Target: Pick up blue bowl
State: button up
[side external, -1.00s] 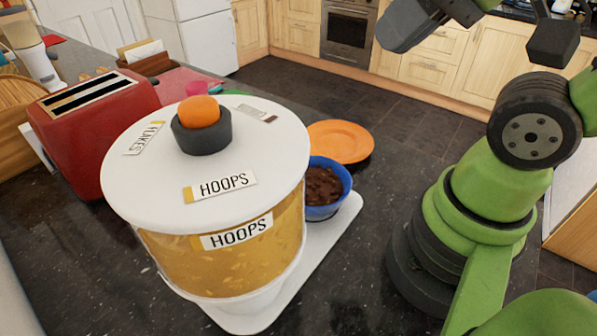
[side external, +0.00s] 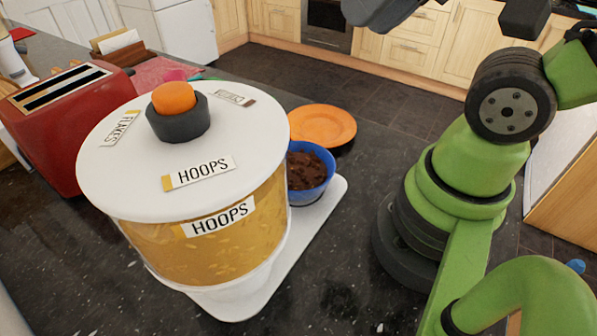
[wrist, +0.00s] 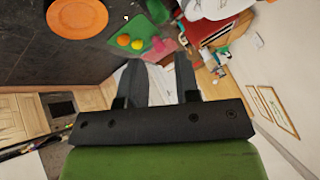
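The blue bowl (side external: 323,185) holds dark brown contents and stands upright at the right rear edge of the large cereal jar, which hides its left part. Its base is close to a white board (side external: 318,222) under the jar; I cannot tell whether it rests on it. My gripper (wrist: 160,75) shows in the wrist view with its two dark fingers apart and nothing visible between them. I cannot make out the bowl in the wrist view. In the side view my fingertips are not clearly visible; the arm rises at the right, away from the bowl.
An orange plate (side external: 323,125) lies just behind the bowl. A red toaster (side external: 75,125) stands left. Dark counter is clear between bowl and arm base.

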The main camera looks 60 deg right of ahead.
jog(key=shift+o, duration=1.2)
jog(key=g+y, duration=0.1)
jog(key=g, duration=0.3)
send_over(326, 150)
jog(key=s+a, duration=0.1)
jog(key=a, duration=0.1)
notch_tip(326, 150, down, 8)
jog(key=shift+w+d+f+g+y, duration=0.1)
jog(key=shift+d+f+g+y, duration=0.4)
jog(key=shift+f, duration=2.3)
jog(key=shift+d+f+t+y, duration=0.2)
jog(key=shift+d+f, duration=0.6)
jog(key=shift+f, duration=2.05)
jog(key=shift+w+d+f+g+y, duration=0.1)
jog(key=shift+d+f+g+y, duration=0.4)
jog(key=shift+f, duration=2.3)
jog(key=shift+x, duration=2.55)
jog(key=shift+w+a+r, duration=0.1)
jog(key=shift+w+a, duration=0.05)
jog(key=shift+a, duration=0.05)
